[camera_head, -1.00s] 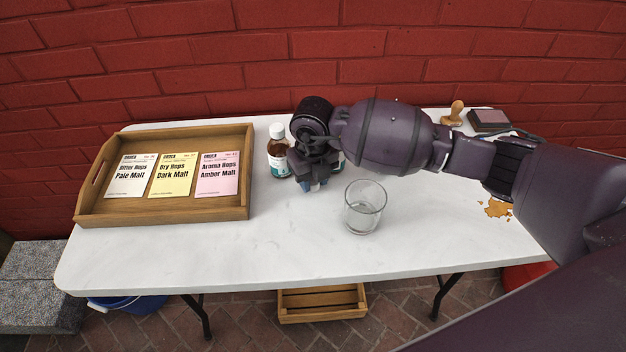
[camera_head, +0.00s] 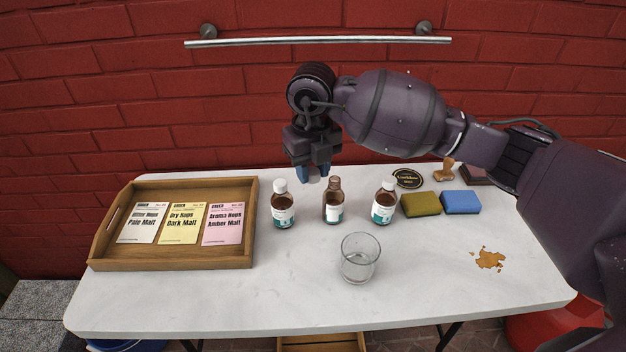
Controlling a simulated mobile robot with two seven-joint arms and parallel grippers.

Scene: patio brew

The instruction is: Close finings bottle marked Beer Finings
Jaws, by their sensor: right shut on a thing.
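Three brown bottles with white and teal labels stand upright in a row on the table; their names are too small to read. The left bottle (camera_head: 283,208) and right bottle (camera_head: 384,206) have white caps. The middle bottle (camera_head: 333,205) has a bare brown neck with no cap. My right gripper (camera_head: 313,175) points down just above and left of the middle bottle's mouth. It is shut on a small white thing that looks like a cap (camera_head: 314,180), mostly hidden between the blue-tipped fingers. My left gripper is out of view.
A wooden tray (camera_head: 100,256) with three cards is at the left. A glass (camera_head: 359,259) stands in front of the bottles. A green sponge (camera_head: 421,204), blue sponge (camera_head: 461,202), stamp (camera_head: 444,170) and orange spill (camera_head: 489,259) are at the right. The white table (camera_head: 220,300) is clear in front.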

